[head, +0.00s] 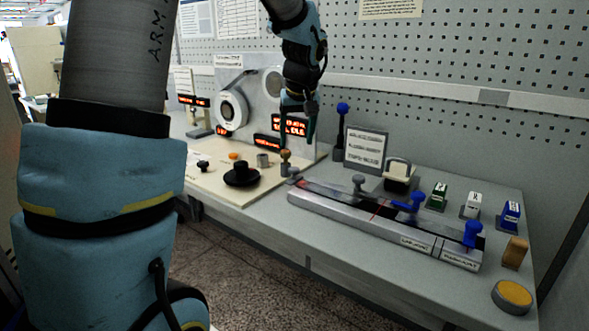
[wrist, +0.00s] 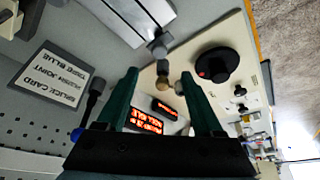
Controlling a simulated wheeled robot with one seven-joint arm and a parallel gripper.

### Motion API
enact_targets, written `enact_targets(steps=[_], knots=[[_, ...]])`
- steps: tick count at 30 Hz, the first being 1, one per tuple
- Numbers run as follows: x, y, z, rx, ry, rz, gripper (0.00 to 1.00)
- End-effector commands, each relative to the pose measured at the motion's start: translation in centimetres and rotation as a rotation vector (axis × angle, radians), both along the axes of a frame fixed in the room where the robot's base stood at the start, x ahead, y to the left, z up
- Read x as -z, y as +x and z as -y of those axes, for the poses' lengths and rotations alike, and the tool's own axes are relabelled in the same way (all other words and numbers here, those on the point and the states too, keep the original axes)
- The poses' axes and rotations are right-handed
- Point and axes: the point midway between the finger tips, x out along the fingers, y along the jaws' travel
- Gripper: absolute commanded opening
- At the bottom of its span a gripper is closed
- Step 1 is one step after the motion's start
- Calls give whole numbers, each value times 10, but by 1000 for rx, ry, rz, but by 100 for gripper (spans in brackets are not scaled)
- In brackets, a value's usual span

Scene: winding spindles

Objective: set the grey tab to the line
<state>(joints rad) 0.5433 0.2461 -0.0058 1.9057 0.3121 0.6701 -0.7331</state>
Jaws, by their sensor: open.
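A long silver rail block (head: 345,216) lies along the bench in the head view, with a red line (head: 376,212) across its dark channel. One grey knobbed tab (head: 359,183) stands near the middle of the rail. Another grey knob (head: 293,173) is at its left end; a grey knob also shows in the wrist view (wrist: 158,48). I cannot tell which is the task's tab. My gripper (head: 298,132) is open and empty, above the bench left of the rail. In the wrist view its green fingers (wrist: 160,82) stand apart with a tan knob (wrist: 162,68) beyond them.
Two blue-knobbed clamps (head: 415,196) (head: 472,233) sit farther right on the rail. Behind it are a card stand (head: 365,148), a blue-topped post (head: 342,125) and several stamps (head: 470,206). A cream panel (head: 215,180) with a black dial (head: 241,174) lies left.

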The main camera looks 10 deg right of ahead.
Motion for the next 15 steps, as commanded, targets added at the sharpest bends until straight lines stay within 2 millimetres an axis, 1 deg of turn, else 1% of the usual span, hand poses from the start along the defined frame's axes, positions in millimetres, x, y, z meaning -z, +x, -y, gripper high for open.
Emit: enact_targets(steps=[2,5,15], knots=[[4,3,2,-3,1,1,68],[15,7,1,-2,2,-1,68],[72,31,1,-1,2,-2,68]])
